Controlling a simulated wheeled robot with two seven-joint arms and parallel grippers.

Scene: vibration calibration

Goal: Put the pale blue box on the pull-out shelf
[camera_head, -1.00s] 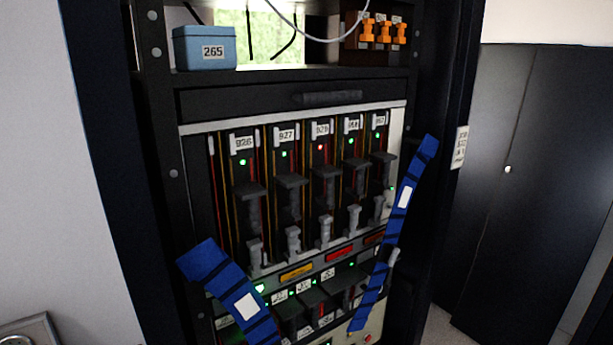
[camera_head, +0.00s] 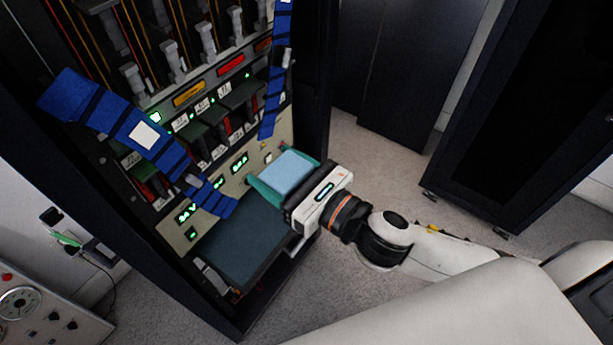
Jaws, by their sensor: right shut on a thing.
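The pale blue box (camera_head: 287,171) is between the teal fingers of my right gripper (camera_head: 283,177), at the right side of the rack's lower front. My right gripper is shut on it, and its white body and arm come in from the right. The pull-out shelf (camera_head: 238,245) is a dark blue-grey slab sticking out low from the rack. The box is at the shelf's rear right corner; I cannot tell whether it touches the surface. My left gripper is not in view.
A blue strap with a white label (camera_head: 143,134) hangs across the rack front, its lower end near the shelf. A second blue strap (camera_head: 273,100) hangs at right. A panel with a dial (camera_head: 20,303) stands at lower left. The shelf's visible top is bare.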

